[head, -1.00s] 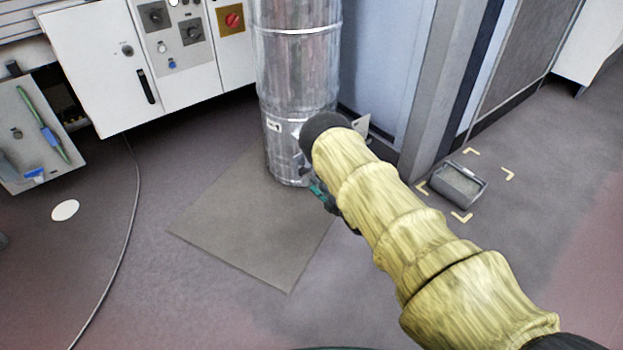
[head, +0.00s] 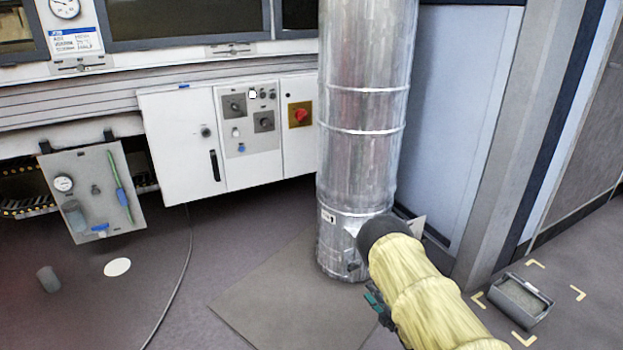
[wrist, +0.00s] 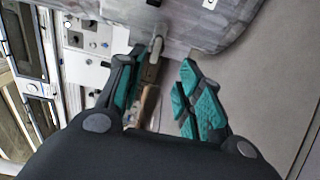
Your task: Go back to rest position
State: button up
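My gripper (wrist: 162,60) is open in the wrist view, with its two teal-padded fingers apart. A narrow grey and brown lever-like part (wrist: 152,68) shows in the gap, nearer the left finger. I cannot tell whether it touches that finger. The silver duct (wrist: 205,18) is just beyond the fingertips. In the head view my arm, in a yellow sleeve, reaches in from the lower right to the foot of the duct (head: 362,120). Only a bit of teal of the gripper (head: 373,299) shows below the sleeve; the rest is hidden.
A white control cabinet (head: 180,140) with a red knob (head: 299,115) stands left of the duct. A hanging tool panel (head: 93,195) is at the left. A grey bin (head: 522,298) sits between yellow floor marks at the right.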

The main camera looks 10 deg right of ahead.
jog(key=s+f+m+g+h, duration=0.35)
jog(key=s+m, duration=0.35)
jog(key=s, duration=0.5)
jog(key=s+f+m+g+h, duration=0.4)
jog(key=s+m, duration=0.3)
jog(key=s, duration=0.5)
jog(key=s+a+r+m+g+y+p, duration=0.1)
jog(key=s+a+r+m+g, duration=0.15)
jog(key=s, duration=0.65)
jog(key=s+a+r+m+g, duration=0.2)
jog(key=s+a+m+g, duration=0.15)
jog(key=s, duration=0.65)
jog(key=s+a+r+m+g+y+p, duration=0.1)
jog(key=s+a+r+m+g, duration=0.15)
jog(key=s, duration=0.65)
notch_tip(320, 180, up, 38)
jog(key=p, duration=3.7)
jog(key=shift+s+f+g+p, duration=0.15)
jog(key=shift+f+g+p, duration=0.15)
jog(key=shift+g, duration=0.1)
